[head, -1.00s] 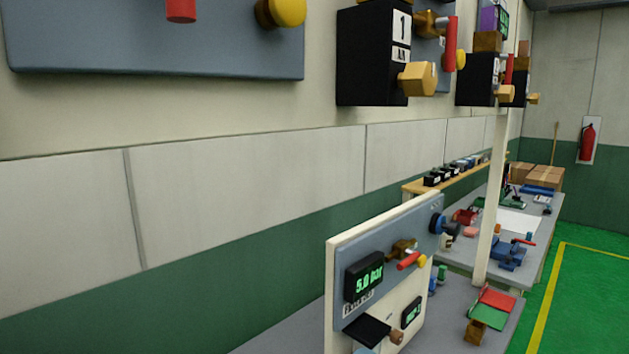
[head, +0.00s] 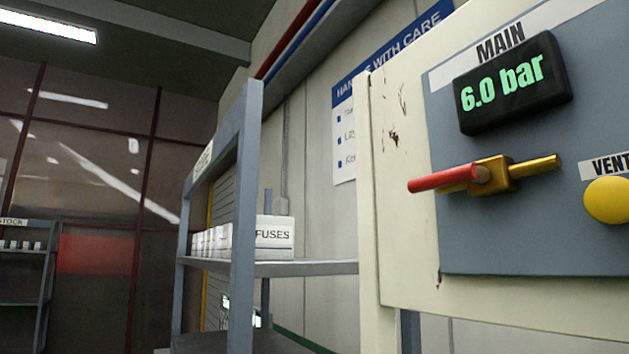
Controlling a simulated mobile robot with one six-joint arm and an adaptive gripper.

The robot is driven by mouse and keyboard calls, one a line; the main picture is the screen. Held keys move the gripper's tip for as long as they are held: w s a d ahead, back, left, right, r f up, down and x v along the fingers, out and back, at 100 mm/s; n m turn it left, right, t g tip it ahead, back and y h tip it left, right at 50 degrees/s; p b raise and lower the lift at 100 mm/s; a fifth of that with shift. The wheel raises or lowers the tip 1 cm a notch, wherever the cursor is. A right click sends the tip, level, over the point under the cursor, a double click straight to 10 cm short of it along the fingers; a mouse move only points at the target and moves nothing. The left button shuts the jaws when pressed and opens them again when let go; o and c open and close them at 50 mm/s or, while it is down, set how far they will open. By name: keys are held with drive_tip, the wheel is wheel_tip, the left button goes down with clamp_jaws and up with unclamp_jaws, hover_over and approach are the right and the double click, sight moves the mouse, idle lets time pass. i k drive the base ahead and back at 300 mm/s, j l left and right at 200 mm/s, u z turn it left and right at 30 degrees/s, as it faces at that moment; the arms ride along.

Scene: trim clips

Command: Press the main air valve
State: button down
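The main air valve (head: 490,175) is on the grey-blue panel at the right of the head view. It has a brass body and a red-gripped lever (head: 447,178) that points left, roughly level, with a brass pipe out to the right. Above it a black display (head: 515,83) reads 6.0 bar, under a label (head: 501,48) that says MAIN. To its lower right is a yellow knob (head: 608,200) beside a label that begins VENT, cut by the picture edge. My gripper is not in view.
The panel is on a cream board (head: 402,215) with chipped paint. Left of it stands a grey shelf (head: 310,268) with white boxes marked FUSES (head: 274,233). A HANDLE WITH CARE sign (head: 345,135) hangs behind. A stock rack (head: 25,265) is at the far left.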

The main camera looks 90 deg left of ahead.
sight(470, 172)
drive_tip(key=k+j+u, duration=0.1)
drive_tip(key=u, duration=2.25)
